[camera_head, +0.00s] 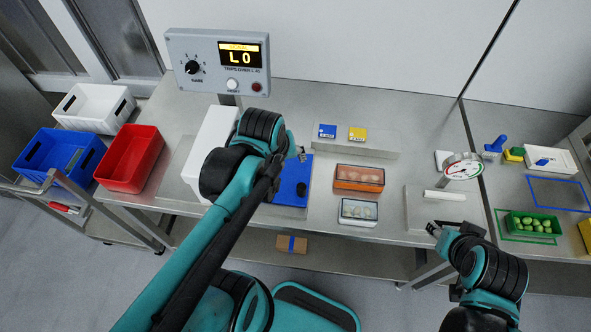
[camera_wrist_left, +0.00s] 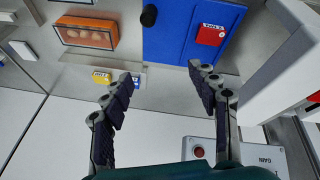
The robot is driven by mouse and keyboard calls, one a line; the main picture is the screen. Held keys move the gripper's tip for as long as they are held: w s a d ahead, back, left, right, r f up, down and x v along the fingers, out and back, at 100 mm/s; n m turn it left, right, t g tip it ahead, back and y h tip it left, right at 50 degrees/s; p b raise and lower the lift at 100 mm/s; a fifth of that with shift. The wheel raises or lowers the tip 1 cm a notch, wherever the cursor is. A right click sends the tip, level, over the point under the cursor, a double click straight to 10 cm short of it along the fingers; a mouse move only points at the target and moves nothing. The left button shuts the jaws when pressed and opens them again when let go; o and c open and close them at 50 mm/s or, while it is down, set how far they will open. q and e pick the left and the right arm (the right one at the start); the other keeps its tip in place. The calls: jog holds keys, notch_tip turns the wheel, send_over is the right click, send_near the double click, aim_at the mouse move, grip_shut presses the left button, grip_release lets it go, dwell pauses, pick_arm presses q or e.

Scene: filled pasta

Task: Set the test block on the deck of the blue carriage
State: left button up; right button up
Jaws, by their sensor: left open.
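A red block (camera_wrist_left: 210,35) with white lettering, seemingly the test block, lies on the blue carriage deck (camera_wrist_left: 175,40) in the left wrist view. In the head view the blue deck (camera_head: 291,188) shows beside my left arm; the red block is hidden there. My left gripper (camera_wrist_left: 160,73) is open, with nothing between its fingers, apart from the red block. In the head view my left gripper (camera_head: 302,155) is over the far side of the deck. My right gripper (camera_head: 433,229) is near the table's front edge; its jaw opening is unclear.
Blue (camera_head: 327,131) and yellow (camera_head: 357,134) blocks sit on a raised ledge behind. A white housing (camera_head: 207,150) stands left of the deck, a display box (camera_head: 218,62) above. Orange (camera_head: 359,178) and clear-lidded (camera_head: 358,211) trays are to the right. A red crate (camera_head: 128,160) is far left.

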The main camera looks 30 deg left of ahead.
pick_arm(q)
jog(key=shift+s+d+r+m+t+h, duration=0.15)
jog(key=shift+s+d+m+t, duration=0.25)
jog(key=shift+d+m, duration=0.65)
jog(key=shift+s+d+r+m+t+h, duration=0.15)
jog(key=shift+s+d+m+t, duration=0.35)
jog(key=shift+m, duration=0.9)
jog(key=shift+s+d+r+m+t, duration=0.3)
jog(key=shift+d+m, duration=0.55)
jog(key=shift+m, duration=0.4)
jog(key=shift+f, duration=0.1)
